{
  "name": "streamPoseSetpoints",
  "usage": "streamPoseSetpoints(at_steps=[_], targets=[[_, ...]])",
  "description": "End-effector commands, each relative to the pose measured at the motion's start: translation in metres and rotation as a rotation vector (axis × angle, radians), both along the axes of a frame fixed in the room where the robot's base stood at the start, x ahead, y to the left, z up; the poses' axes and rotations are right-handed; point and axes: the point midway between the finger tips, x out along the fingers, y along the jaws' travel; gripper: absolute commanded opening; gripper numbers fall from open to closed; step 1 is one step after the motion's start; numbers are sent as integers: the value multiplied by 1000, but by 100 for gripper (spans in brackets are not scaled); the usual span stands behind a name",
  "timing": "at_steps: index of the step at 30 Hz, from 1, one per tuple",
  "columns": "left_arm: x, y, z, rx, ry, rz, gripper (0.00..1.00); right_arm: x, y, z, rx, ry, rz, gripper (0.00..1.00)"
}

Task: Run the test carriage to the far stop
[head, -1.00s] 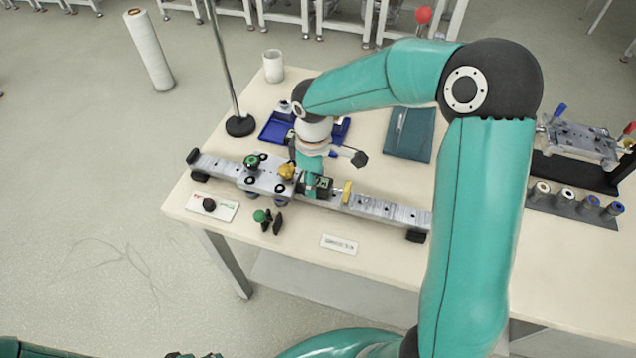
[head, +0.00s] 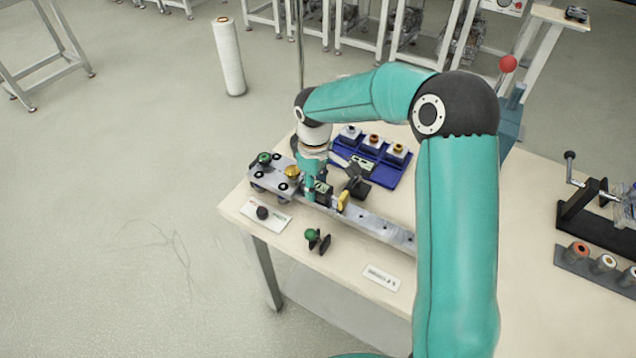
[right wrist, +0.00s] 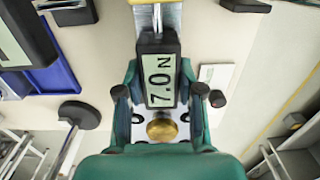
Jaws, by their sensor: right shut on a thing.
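The test carriage (head: 270,178), a grey plate with dark rollers, a green knob and a brass knob (head: 292,172), is at the left end of the grey track (head: 385,228). The track's left end is hidden under it. My right gripper (head: 316,190) is beside the carriage, shut on a black force gauge (right wrist: 159,75) in line with the track. The gauge display reads 7.0 N in the right wrist view, where the brass knob (right wrist: 161,130) lies just below the gauge. My left gripper is out of view.
A yellow marker (head: 343,200) sits on the track. A blue tray (head: 378,180) with several knobbed blocks lies behind. A small stand with a green knob (head: 312,234), a black-button plate (head: 263,213) and a label (head: 383,277) lie in front.

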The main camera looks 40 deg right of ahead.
Motion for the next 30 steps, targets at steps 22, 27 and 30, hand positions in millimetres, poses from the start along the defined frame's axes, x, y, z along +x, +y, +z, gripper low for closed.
streamPoseSetpoints(at_steps=[22,27,30], targets=[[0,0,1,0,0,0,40,4,-1,9,0,-18,-2,62],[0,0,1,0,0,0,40,5,0,33,-1,-22,-1,62],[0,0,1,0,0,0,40,5,0,53,0,-22,-3,62]])
